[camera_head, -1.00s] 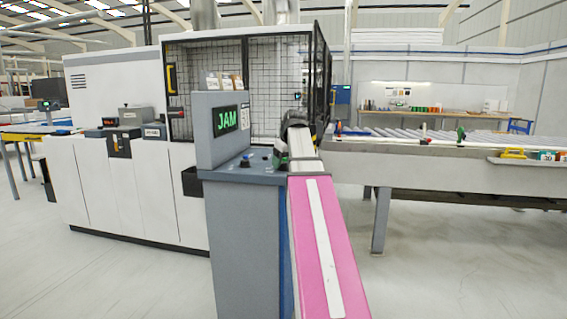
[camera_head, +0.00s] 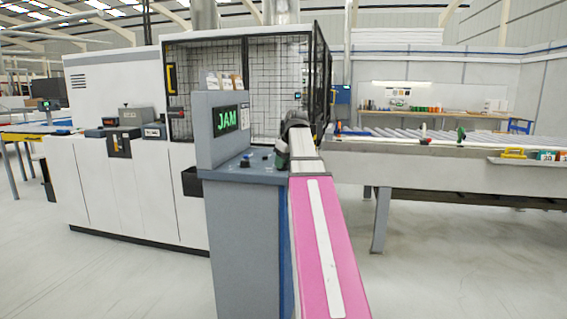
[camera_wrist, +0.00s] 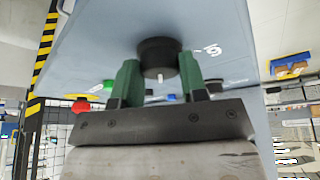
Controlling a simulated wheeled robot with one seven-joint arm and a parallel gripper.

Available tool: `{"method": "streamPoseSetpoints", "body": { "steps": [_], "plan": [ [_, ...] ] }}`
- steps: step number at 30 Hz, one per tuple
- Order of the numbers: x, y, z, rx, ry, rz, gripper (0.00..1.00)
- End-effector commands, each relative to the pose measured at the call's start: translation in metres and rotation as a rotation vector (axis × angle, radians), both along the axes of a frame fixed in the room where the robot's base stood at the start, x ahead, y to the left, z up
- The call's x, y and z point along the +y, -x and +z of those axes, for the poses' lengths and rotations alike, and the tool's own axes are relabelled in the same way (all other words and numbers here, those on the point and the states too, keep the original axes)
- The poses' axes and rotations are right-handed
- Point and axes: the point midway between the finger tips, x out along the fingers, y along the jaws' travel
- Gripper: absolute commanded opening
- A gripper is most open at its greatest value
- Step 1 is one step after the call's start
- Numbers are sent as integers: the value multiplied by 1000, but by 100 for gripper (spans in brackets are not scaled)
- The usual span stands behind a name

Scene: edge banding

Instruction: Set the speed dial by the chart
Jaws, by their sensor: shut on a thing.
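A round black dial (camera_wrist: 158,54) with a small white mark sits on the grey-blue console top in the wrist view. The two green fingers of my gripper (camera_wrist: 158,78) are shut on it, one on each side. White print (camera_wrist: 211,49) is on the panel beside the dial. In the head view my gripper (camera_head: 281,158) is at the right edge of the console (camera_head: 240,177), and the held dial is hidden there. The chart's text is too small to read.
A dark knob (camera_head: 245,162) stands on the console, clear of my gripper in the head view. The wrist view shows a red button (camera_wrist: 82,106) and a green button (camera_wrist: 109,85). A mesh-guarded machine (camera_head: 205,70) stands behind; a roller table (camera_head: 420,150) is at right.

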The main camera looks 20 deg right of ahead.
Motion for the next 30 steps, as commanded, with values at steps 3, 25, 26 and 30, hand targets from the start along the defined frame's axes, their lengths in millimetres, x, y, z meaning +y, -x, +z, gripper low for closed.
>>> {"method": "streamPoseSetpoints", "body": {
  "steps": [3, 25, 26, 30],
  "plan": [
    [-1, -1, 0, 0, 0, 81, 16],
    [-4, -4, 0, 0, 0, 612, 16],
    [-4, -4, 0, 0, 0, 623, 16],
    [-4, -3, 0, 0, 0, 662, 16]
  ]
}}
